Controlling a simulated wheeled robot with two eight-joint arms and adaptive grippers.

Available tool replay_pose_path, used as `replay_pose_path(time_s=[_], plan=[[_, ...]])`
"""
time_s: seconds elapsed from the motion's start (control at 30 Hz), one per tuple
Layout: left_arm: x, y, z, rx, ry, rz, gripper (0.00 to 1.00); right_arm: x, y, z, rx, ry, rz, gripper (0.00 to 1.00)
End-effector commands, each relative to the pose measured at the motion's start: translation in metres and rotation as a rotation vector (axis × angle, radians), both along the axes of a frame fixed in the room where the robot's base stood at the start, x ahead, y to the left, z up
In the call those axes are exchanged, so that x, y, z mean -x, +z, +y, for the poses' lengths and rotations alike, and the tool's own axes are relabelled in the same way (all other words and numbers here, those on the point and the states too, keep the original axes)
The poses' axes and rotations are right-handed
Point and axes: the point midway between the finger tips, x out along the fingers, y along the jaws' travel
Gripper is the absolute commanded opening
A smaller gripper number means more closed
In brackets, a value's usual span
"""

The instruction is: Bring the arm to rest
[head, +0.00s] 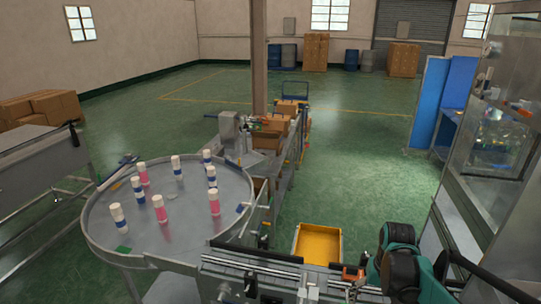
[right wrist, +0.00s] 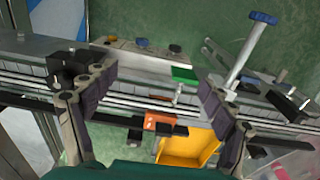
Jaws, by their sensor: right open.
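My right arm comes in at the lower right of the head view, teal and black, over the end of a metal rail conveyor (head: 275,262). My right gripper (right wrist: 150,88) is open in the right wrist view, its two fingers wide apart with no object held between them. The conveyor's rails and an orange block (right wrist: 160,122) show behind the gap between the fingers. In the head view the gripper's fingertips are hard to make out. My left gripper is not in view.
A round metal table (head: 165,230) holds several white-capped cans, some pink-banded and some blue-banded. A yellow bin (head: 317,244) sits beyond the conveyor. A glass-sided machine (head: 495,150) stands at the right. Green floor (head: 365,170) is clear in the middle.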

Motion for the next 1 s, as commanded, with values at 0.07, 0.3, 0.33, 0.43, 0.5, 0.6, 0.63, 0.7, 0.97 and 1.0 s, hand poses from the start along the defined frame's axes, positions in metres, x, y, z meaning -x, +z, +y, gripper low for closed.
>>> replay_pose_path(time_s=[0.07, 0.3, 0.33, 0.43, 0.5, 0.6, 0.63, 0.7, 0.97, 1.0], plan=[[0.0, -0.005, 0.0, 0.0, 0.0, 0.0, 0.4, 0.002, -0.002, 0.004, 0.004, 0.007, -0.016, 0.84], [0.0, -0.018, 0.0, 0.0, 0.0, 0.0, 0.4, 0.013, -0.002, 0.017, 0.018, 0.031, -0.076, 0.84], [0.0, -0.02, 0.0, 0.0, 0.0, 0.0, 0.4, 0.015, -0.003, 0.019, 0.019, 0.035, -0.087, 0.84], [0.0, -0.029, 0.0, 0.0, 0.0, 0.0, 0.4, 0.022, -0.004, 0.027, 0.027, 0.051, -0.126, 0.84], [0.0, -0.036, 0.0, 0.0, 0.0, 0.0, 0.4, 0.029, -0.006, 0.034, 0.033, 0.064, -0.16, 0.84], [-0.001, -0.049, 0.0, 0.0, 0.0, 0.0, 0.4, 0.04, -0.011, 0.045, 0.043, 0.086, -0.217, 0.84], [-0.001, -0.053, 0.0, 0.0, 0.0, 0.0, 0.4, 0.044, -0.014, 0.049, 0.045, 0.094, -0.237, 0.84], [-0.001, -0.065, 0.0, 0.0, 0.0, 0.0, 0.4, 0.056, -0.022, 0.059, 0.052, 0.115, -0.293, 0.84], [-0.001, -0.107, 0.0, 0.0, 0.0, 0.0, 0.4, 0.095, -0.058, 0.092, 0.069, 0.194, -0.513, 0.84], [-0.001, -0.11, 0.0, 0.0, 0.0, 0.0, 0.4, 0.099, -0.062, 0.095, 0.07, 0.202, -0.537, 0.84]])
